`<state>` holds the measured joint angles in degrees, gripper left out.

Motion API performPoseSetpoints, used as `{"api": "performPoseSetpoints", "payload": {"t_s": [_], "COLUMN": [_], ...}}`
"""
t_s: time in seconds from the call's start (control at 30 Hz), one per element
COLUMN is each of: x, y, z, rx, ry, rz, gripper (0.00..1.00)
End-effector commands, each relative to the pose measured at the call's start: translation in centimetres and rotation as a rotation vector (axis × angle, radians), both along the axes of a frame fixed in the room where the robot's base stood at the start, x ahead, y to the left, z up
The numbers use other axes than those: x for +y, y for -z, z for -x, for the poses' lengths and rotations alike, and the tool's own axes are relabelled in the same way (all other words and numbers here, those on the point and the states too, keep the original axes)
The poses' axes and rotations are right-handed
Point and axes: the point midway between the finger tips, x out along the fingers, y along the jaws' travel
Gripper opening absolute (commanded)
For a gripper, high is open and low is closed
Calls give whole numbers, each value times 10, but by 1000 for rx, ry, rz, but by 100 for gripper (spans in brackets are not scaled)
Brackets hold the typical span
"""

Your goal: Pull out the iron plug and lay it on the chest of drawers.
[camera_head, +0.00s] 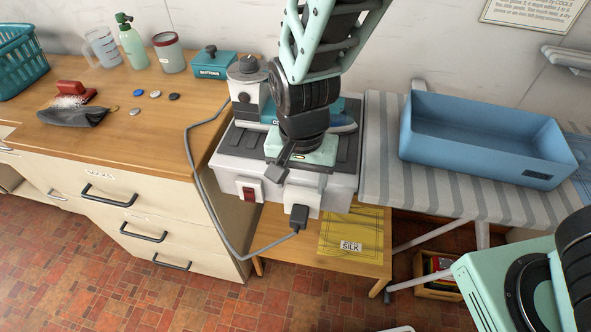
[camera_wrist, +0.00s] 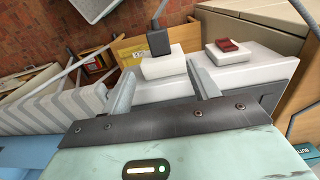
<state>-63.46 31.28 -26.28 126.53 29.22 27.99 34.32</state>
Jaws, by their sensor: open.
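The iron plug (camera_head: 299,217) is a dark grey block with a grey cord. It sits in a white socket block on the front of the pale ironing station (camera_head: 228,159). The plug also shows in the wrist view (camera_wrist: 158,42), upright in its socket between and beyond my finger tips. My gripper (camera_head: 280,170) is open and empty, above the front part of the station and short of the plug. Its fingers also show in the wrist view (camera_wrist: 160,72). The chest of drawers (camera_head: 165,115) stands at left with a wooden top. My arm hides part of the blue iron (camera_head: 343,117).
The chest's top holds a red brush (camera_head: 75,91), a grey pouch (camera_head: 72,117), several buttons, and containers along the back; its front right is bare. The cord loops beside the chest. A blue tub (camera_head: 480,145) lies on the striped ironing board at right. A red switch (camera_head: 249,193) is beside the plug.

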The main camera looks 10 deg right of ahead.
Motion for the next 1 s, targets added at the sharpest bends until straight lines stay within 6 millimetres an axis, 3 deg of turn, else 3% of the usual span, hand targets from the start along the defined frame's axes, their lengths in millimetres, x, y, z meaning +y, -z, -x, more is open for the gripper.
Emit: {"api": "performPoseSetpoints", "payload": {"t_s": [0.3, 0.5, 0.7, 1.0], "x": [-1, -1, 0, 0], "y": [64, 92, 104, 106], "z": [0, 0, 0, 0], "rx": [3, 3, 2, 1], "ry": [1, 0, 0, -1], "rz": [3, 1, -1, 0], "gripper": [60, 60, 60, 60]}}
